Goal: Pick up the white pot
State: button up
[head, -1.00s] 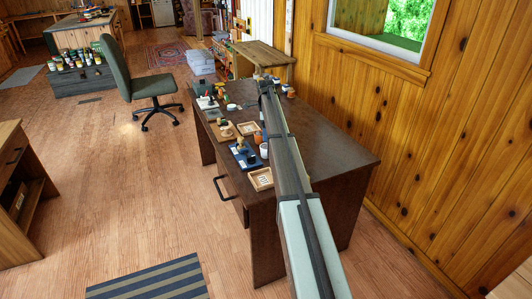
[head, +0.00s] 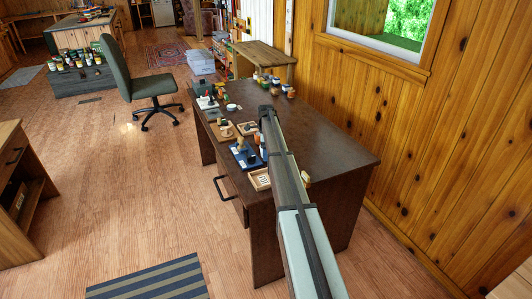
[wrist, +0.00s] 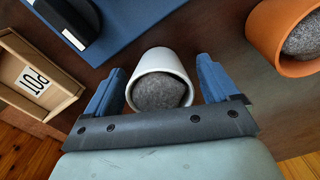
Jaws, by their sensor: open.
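The white pot (wrist: 160,59) lies in the middle of the wrist view, with a rough grey stone-like filling (wrist: 158,91) showing in its mouth. My gripper (wrist: 160,68) is open, with one blue finger on each side of the pot. The pot sits between the fingers, with a small gap visible on each side; its lower edge in the picture is hidden by the gripper body. In the head view, my arm reaches over the dark desk (head: 325,150), and the fingers are hidden behind it.
An orange pot (wrist: 281,25) with similar filling stands close to the right finger. A blue tray (wrist: 125,22) and a labelled wooden tray (wrist: 12,92) lie to the left. Several small jars (head: 268,80) stand at the desk's far end.

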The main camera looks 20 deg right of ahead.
jog(key=c, duration=1.1)
